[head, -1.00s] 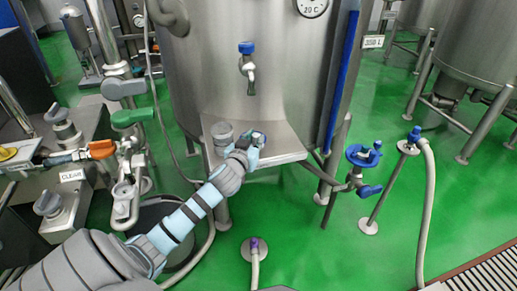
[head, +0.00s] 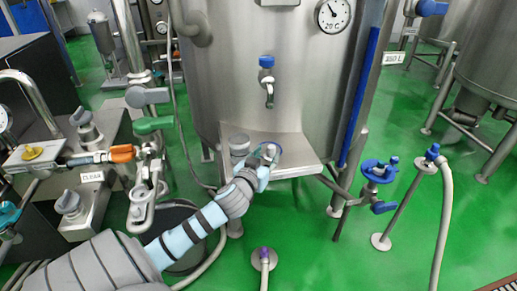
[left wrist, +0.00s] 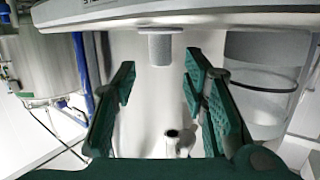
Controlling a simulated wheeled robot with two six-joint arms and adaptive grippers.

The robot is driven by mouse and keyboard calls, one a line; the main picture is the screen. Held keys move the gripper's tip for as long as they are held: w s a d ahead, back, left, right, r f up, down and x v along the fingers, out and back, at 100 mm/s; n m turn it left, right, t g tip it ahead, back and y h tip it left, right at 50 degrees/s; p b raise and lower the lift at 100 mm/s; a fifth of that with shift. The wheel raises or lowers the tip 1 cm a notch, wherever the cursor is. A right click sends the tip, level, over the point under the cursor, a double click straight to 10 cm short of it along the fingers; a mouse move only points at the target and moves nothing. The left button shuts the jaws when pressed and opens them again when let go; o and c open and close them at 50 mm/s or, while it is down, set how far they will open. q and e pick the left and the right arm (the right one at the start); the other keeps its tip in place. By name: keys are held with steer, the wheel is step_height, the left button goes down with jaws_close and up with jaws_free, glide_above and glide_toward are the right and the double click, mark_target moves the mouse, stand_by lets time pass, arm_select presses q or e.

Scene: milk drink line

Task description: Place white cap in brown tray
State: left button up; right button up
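My left gripper (head: 264,168) is at the small steel shelf on the front of the large tank, below its blue-handled tap. In the left wrist view its two dark green fingers (left wrist: 158,85) stand apart, with a wide gap and nothing gripped between them. A small grey cylinder (left wrist: 159,46) shows beyond the fingertips, under a curved rim. I cannot tell whether it is a cap. No white cap can be made out clearly. The brown tray is not in view. My right gripper is not in view.
A grey cylindrical object (head: 239,144) stands on the steel shelf (head: 297,160). The tap (head: 267,82) is above it. A blue valve (head: 378,172) and a hose stand (head: 433,155) are to the right. Pipework with an orange handle (head: 122,153) is on the left. Green floor lies open between.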

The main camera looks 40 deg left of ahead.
arm_select(q)
steer(key=p+v, duration=0.1)
steer(key=v, duration=0.6)
steer(key=shift+s+d, duration=0.15)
steer(key=shift+s, duration=0.25)
